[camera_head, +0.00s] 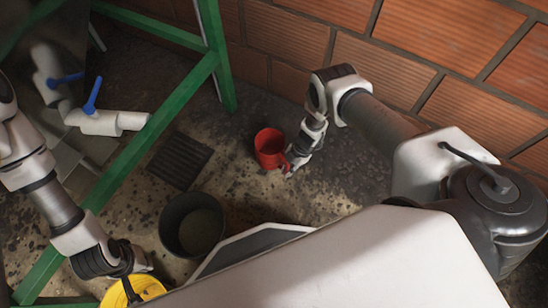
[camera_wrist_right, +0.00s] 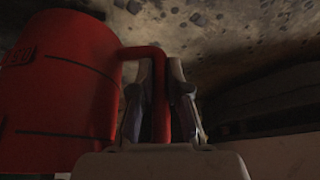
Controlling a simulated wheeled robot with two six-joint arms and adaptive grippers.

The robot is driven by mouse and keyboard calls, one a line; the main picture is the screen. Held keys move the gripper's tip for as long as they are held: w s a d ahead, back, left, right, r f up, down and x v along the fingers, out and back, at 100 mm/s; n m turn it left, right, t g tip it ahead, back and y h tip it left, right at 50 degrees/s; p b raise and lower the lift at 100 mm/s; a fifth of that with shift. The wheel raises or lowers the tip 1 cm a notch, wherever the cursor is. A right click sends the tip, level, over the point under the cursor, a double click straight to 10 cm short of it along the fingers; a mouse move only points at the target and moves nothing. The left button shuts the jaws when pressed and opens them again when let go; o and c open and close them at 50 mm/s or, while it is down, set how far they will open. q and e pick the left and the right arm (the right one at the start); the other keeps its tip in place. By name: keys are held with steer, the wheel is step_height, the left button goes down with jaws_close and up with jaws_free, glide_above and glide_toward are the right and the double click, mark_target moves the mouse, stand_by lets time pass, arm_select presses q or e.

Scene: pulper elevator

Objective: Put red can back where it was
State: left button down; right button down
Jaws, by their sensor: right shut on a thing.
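The red can (camera_head: 269,146) is a red, open-topped can with a side handle. In the head view it is near the middle, over or on the stained floor; I cannot tell whether it touches the floor. My right gripper (camera_head: 290,168) is at its right side. In the right wrist view the red can (camera_wrist_right: 60,90) fills the left, and the right gripper (camera_wrist_right: 160,95) has its fingers on both sides of the upright handle, shut on it. My left gripper's (camera_head: 130,272) fingers are small and dark near the yellow object at lower left; their opening is unclear.
A dark bucket (camera_head: 192,225) stands left of the can. A floor drain grate (camera_head: 180,160) lies behind it. A green metal frame (camera_head: 140,140) and white pipes with blue valve handles (camera_head: 92,97) are at left. A yellow object (camera_head: 140,290) is at bottom left. A brick wall (camera_head: 400,50) bounds the back.

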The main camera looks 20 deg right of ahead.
mark_target(279, 161)
steer(key=shift+w+a+f+b, duration=0.2)
steer(key=shift+w+f+b, duration=0.25)
steer(key=shift+b, duration=2.3)
steer(key=shift+w+a+f+b, duration=0.2)
steer(key=shift+w+b, duration=0.4)
steer(key=shift+b, duration=2.15)
steer(key=w+b, duration=0.1)
steer(key=b, duration=0.1)
steer(key=w+b, duration=0.2)
steer(key=shift+a+r, duration=0.15)
steer(key=shift+a, duration=0.25)
steer(key=shift+w+a+r, duration=0.1)
steer(key=shift+w+a, duration=0.05)
steer(key=shift+w, duration=0.2)
steer(key=f+b, duration=0.1)
steer(key=f, duration=0.1)
steer(key=w+f+b, duration=0.1)
steer(key=b, duration=0.1)
steer(key=shift+w+a+f, duration=0.15)
steer(key=shift+a+f, duration=0.05)
steer(key=shift+f, duration=0.2)
steer(key=shift+r, duration=0.25)
steer(key=shift+f+b, duration=0.3)
steer(key=c, duration=1.1)
jaws_free()
steer(key=shift+r, duration=0.1)
steer(key=shift+c, duration=0.2)
